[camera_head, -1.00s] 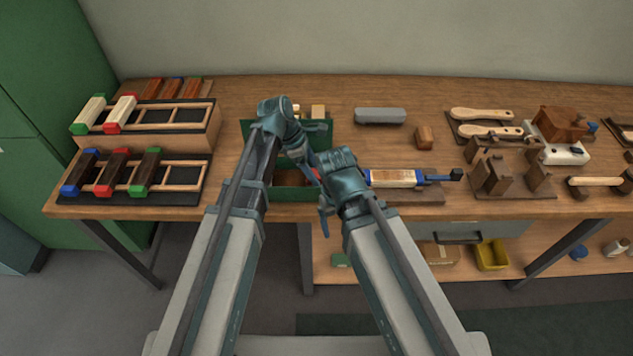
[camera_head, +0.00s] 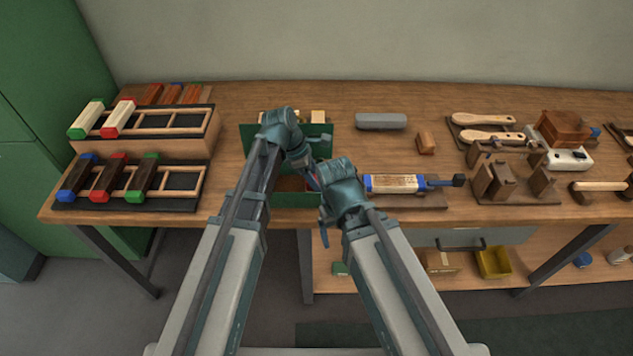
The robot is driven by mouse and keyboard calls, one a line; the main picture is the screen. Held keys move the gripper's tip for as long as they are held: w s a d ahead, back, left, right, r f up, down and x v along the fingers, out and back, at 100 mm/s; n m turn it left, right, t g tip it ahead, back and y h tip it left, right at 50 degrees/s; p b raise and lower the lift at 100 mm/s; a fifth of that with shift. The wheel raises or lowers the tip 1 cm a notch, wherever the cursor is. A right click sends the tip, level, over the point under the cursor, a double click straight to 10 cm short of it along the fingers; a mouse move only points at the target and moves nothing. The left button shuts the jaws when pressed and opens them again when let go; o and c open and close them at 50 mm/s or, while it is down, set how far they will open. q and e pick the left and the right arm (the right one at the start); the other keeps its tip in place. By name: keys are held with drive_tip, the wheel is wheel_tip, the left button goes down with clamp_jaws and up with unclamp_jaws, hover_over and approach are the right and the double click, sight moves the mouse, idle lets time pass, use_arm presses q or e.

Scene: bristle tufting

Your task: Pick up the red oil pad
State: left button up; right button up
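I cannot tell for certain which thing is the red oil pad. A small bit of red (camera_head: 309,184) shows between my two grippers, mostly hidden by them. On the left racks stand a cream block with red ends (camera_head: 118,118) and a dark block with red ends (camera_head: 109,178). My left gripper (camera_head: 308,174) points down over the green box (camera_head: 318,133), near its front compartment. My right gripper (camera_head: 323,218) is at the box's front right corner, close to the left one. The fingers of both are too small and covered to read.
A cream block with blue ends (camera_head: 394,183) sits in a holder right of my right gripper. A grey block (camera_head: 381,121) and a small wooden block (camera_head: 426,142) lie behind it. Wooden brushes (camera_head: 484,119) and brown blocks fill the right side.

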sight(317, 178)
use_arm(q)
drive_tip(key=shift+r, duration=0.15)
wheel_tip(317, 178, up, 10)
drive_tip(key=p, duration=1)
drive_tip(key=shift+f, duration=0.2)
drive_tip(key=o, duration=0.8)
drive_tip(key=c, duration=0.6)
